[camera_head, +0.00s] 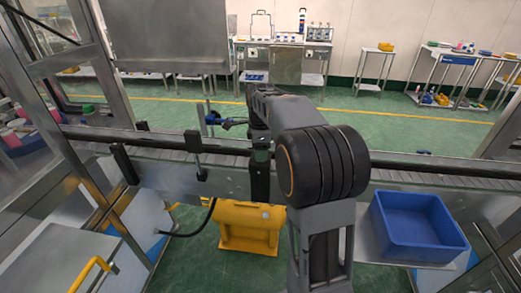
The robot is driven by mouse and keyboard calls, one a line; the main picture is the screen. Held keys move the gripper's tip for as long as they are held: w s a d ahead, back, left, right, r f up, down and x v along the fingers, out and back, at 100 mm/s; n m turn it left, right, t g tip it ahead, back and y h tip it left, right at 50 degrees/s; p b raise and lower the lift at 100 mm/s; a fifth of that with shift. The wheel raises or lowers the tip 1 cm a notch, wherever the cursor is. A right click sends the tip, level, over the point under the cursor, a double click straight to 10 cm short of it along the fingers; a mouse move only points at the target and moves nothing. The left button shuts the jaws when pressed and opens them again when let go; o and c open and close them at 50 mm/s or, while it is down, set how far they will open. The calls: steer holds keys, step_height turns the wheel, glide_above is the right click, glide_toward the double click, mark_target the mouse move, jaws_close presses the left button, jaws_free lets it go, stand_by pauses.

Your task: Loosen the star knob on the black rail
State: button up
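A black rail (225,147) runs across the picture along the conveyor's near side. Several black brackets sit along it, one of them a clamp (192,142) left of my arm. I cannot tell which of these bears the star knob; no star shape is clear. My arm reaches forward from the lower middle and covers part of the rail. Its far end is by the rail, where a dark part that may be my gripper (261,153) points down. Its fingers are too small and dark to read.
A blue bin (415,228) stands on a shelf at the right. A yellow case (249,228) is below the conveyor. A blue-tipped fitting (212,118) stands left of my arm. A black cable (200,226) hangs below the rail. Steel frames flank both sides.

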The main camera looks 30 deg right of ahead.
steer(key=c, duration=0.6)
steer(key=shift+o, duration=0.2)
steer(key=n+p, duration=0.1)
steer(key=n, duration=0.2)
steer(key=shift+r, duration=0.1)
steer(key=n+p, duration=0.1)
steer(key=n, duration=0.2)
steer(key=shift+n, duration=0.4)
steer(key=n+p, duration=0.1)
steer(key=n, duration=0.4)
steer(key=n+p, duration=0.1)
steer(key=n, duration=0.4)
steer(key=shift+n, duration=0.4)
